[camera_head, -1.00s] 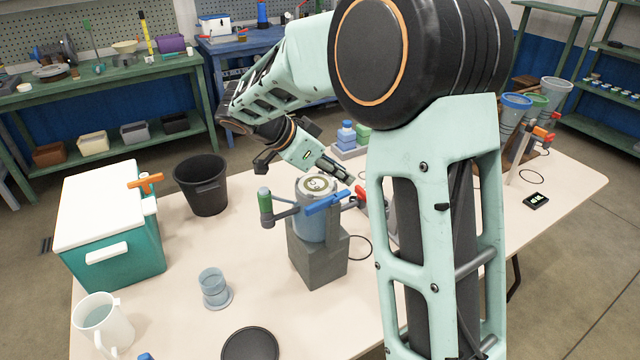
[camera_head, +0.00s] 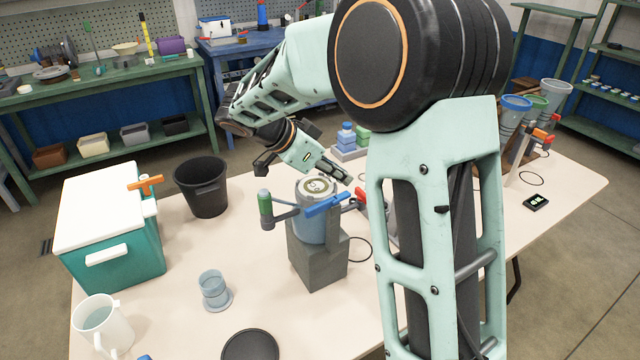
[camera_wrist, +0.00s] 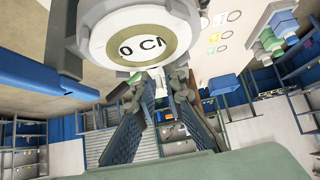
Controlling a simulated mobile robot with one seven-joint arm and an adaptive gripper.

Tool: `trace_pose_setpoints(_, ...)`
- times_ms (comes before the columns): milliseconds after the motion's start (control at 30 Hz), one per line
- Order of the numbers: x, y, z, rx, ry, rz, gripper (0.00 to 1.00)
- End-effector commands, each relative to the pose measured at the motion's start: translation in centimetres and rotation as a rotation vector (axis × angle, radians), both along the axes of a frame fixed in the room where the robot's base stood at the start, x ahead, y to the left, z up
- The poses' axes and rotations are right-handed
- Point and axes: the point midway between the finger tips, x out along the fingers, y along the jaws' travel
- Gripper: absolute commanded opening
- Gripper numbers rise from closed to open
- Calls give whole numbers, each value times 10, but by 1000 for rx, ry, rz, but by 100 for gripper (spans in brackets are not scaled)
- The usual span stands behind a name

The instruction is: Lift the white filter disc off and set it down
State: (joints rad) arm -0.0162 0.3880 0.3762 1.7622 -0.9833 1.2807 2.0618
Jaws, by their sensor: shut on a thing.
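The white filter disc (camera_head: 317,187), with a brown-ringed label, lies on top of the grey-blue cylinder (camera_head: 310,222) on a grey block (camera_head: 318,262). In the wrist view the disc (camera_wrist: 140,55) is large at the top, with part of its printed label visible. My gripper (camera_head: 344,179) reaches in from behind, at the right rear edge of the disc. In the wrist view its fingertips (camera_wrist: 170,78) are at the disc's edge and shut on it. The exact contact is small and partly hidden. I cannot tell whether the disc is clear of the cylinder.
A blue lever (camera_head: 325,205) and a green-topped handle (camera_head: 265,205) flank the cylinder. A black bin (camera_head: 202,187), a teal cooler (camera_head: 110,230), a clear beaker (camera_head: 213,288), a white jug (camera_head: 100,322) and a black round plate (camera_head: 250,346) stand on the table.

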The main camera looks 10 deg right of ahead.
Motion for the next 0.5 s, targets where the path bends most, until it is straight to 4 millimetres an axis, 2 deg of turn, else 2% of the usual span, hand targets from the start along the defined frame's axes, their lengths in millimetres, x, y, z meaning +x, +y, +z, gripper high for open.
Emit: trace_pose_setpoints(500, 0, 0, 4, 0, -1, -1, 0)
